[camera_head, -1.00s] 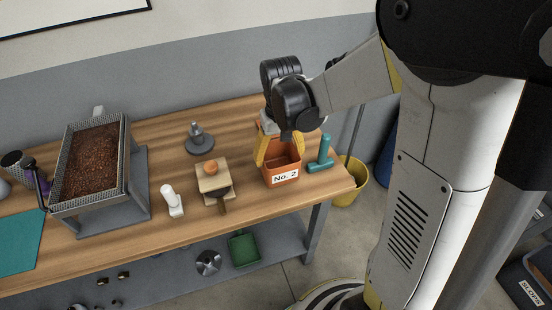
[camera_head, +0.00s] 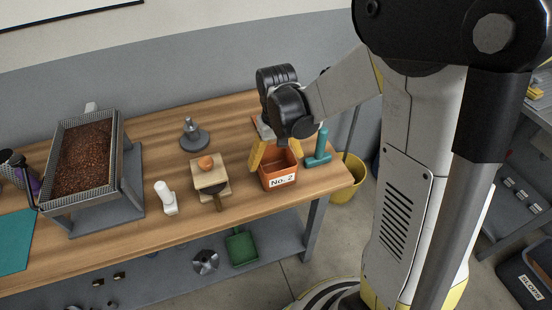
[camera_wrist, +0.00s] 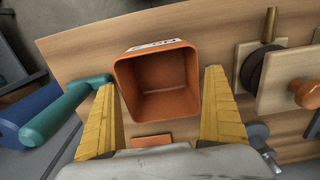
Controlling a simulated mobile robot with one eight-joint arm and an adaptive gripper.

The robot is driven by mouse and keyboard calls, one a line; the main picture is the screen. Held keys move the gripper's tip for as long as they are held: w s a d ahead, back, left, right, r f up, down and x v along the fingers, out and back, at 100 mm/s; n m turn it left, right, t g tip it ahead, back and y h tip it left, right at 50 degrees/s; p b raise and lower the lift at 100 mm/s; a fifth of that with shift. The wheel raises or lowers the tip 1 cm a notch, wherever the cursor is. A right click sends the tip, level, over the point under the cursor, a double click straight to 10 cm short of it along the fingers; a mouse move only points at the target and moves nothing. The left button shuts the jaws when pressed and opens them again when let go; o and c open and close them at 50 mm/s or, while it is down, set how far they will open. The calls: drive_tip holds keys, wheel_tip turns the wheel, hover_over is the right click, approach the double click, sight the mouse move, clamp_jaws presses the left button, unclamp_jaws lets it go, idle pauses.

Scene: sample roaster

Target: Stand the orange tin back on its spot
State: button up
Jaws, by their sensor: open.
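The orange tin (camera_head: 280,180), an open square box with a white "No. 2" label, stands upright near the right end of the wooden bench. In the wrist view the tin (camera_wrist: 157,85) looks empty inside, and its label is on the side away from my gripper. My gripper (camera_head: 276,155) is open at the tin's back side. In the wrist view its yellow fingers (camera_wrist: 163,105) stand one on each side of the tin's near part, with gaps showing. A small flat orange patch (camera_wrist: 152,141) lies on the bench between the tin and my palm.
Left of the tin are a wooden block with an orange knob (camera_head: 207,173), a grey weighted stand (camera_head: 194,137) and a white upright piece (camera_head: 166,197). A tray of brown beans (camera_head: 82,160) is farther left.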

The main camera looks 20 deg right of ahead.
wheel_tip(320, 180, up, 12)
drive_tip(key=p, duration=0.5)
drive_tip(key=s+r+t, duration=0.7)
drive_tip(key=s, duration=0.5)
drive_tip(key=shift+s+r, duration=0.2)
drive_tip(key=shift+r, duration=0.2)
drive_tip(key=shift+d, duration=0.1)
